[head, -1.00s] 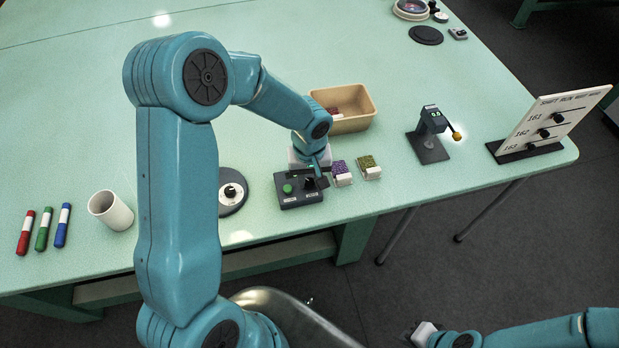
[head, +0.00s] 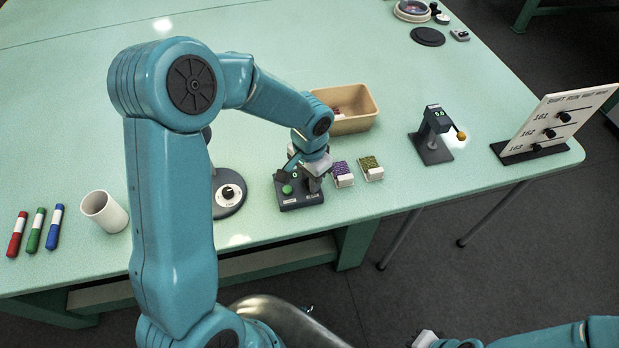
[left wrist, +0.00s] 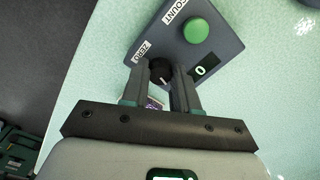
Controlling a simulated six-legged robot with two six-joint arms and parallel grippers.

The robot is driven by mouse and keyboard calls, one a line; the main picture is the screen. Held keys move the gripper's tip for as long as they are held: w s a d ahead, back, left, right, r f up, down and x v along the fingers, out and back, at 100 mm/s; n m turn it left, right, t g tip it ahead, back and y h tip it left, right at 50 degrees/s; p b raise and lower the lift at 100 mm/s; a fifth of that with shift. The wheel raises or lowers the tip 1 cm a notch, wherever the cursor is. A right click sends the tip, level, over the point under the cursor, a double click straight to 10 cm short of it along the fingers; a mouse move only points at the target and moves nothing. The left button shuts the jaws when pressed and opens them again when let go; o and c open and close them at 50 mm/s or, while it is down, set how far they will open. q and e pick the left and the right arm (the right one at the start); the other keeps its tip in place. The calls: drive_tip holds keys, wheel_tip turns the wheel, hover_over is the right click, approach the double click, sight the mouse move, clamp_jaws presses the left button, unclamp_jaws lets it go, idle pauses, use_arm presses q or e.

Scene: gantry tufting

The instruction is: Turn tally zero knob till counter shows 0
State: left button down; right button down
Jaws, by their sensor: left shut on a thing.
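The tally box (head: 301,204) is dark grey and sits near the table's front edge. It has a green button (head: 287,189), also clear in the left wrist view (left wrist: 196,30), beside a COUNT label. The black zero knob (left wrist: 161,72), with a white pointer line, sits by the ZERO label. The counter window (left wrist: 203,70) shows a green 0. My left gripper (head: 312,184) is down at the box, its fingers closed on the knob from both sides. Its fingers hide part of the box in the head view. My right gripper (head: 425,339) is at the bottom edge, away from the table; its jaws are unclear.
Purple (head: 343,174) and green (head: 371,168) tufted samples lie right of the box. A tan bin (head: 352,124) stands behind. A round black base with a dial (head: 229,194) is on the left, then a white cup (head: 105,212) and markers. A small lamp-like stand (head: 434,135) is right.

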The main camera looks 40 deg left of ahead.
use_arm(q)
drive_tip(key=shift+w+m, duration=0.1)
drive_tip(key=shift+m, duration=2.1)
drive_tip(key=c, duration=0.8)
unclamp_jaws()
drive_tip(key=shift+c, duration=0.2)
wheel_tip(320, 180, up, 16)
drive_tip(key=shift+r, duration=0.2)
